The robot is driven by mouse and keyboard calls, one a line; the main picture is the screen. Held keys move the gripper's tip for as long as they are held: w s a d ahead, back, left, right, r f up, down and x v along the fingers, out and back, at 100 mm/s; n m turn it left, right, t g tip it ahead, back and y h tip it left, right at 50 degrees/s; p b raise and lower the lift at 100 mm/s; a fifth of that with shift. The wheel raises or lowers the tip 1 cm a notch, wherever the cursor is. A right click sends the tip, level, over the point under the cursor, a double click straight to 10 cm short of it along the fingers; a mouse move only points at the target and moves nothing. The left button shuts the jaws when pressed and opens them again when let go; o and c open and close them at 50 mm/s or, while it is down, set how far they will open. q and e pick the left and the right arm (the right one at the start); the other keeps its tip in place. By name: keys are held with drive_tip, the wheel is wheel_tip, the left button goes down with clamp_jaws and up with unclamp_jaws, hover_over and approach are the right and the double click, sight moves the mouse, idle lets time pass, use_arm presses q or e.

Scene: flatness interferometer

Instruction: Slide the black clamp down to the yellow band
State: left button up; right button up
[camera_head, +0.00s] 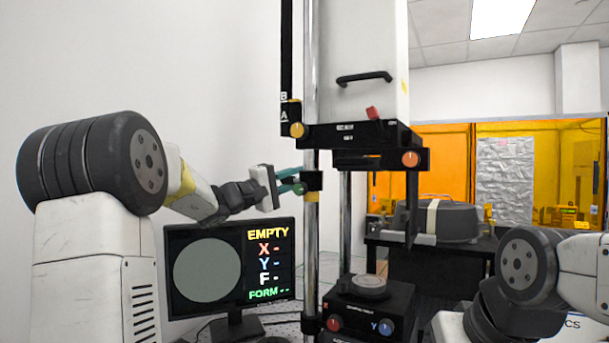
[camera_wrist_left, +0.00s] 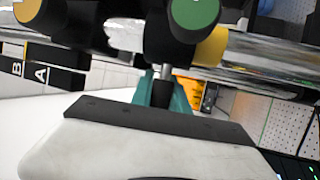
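The black clamp (camera_head: 313,181) sits on the upright chrome post (camera_head: 311,245), with a green knob (camera_head: 300,188) on its side. The yellow band (camera_head: 311,197) shows directly below the clamp, with no clear gap between them. In the left wrist view the post lies sideways, and the clamp (camera_wrist_left: 168,22) with its green knob (camera_wrist_left: 194,12) is beside the yellow band (camera_wrist_left: 211,48). My left gripper (camera_head: 290,180) has its teal fingers at the clamp. Their tips are partly hidden behind it, with a thin metal stem between them, so the grip is unclear. My right gripper is out of view.
The instrument head (camera_head: 362,135) with an orange knob (camera_head: 296,130) stands above the clamp. A monitor (camera_head: 230,268) reading EMPTY is behind and below my left gripper. A stage (camera_head: 368,308) with a round disc (camera_head: 369,283) is at the post's foot.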

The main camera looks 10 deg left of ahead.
sight(283, 181)
use_arm(q)
drive_tip(key=o, duration=0.4)
drive_tip(key=shift+o, duration=0.2)
drive_tip(key=v, duration=0.8)
drive_tip(key=shift+r, duration=0.1)
drive_tip(key=shift+w, duration=0.1)
